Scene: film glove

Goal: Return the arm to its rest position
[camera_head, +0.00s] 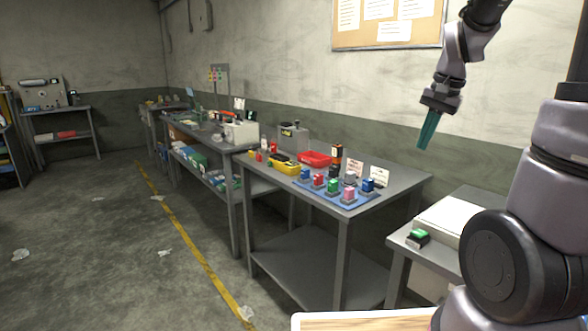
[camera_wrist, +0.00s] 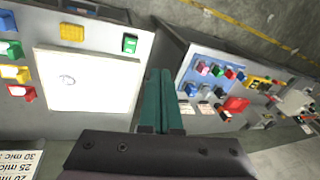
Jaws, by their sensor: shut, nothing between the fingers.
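My gripper (camera_head: 428,131) hangs in the air at the right of the head view, fingers pointing down, above the right end of the near grey table. Its two teal fingers lie together with nothing between them. In the wrist view my gripper (camera_wrist: 160,75) reaches up from the bottom centre, fingers side by side and empty. My arm runs up out of the top of the head view, and part of my own body fills the right side.
A grey table (camera_head: 400,189) bears a blue mat (camera_head: 327,196) with several coloured blocks, a red tray (camera_head: 314,159) and a yellow bin (camera_head: 284,167). A lower bench at right holds a white panel (camera_wrist: 90,80) and a green block (camera_head: 417,237). The left floor is mostly clear.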

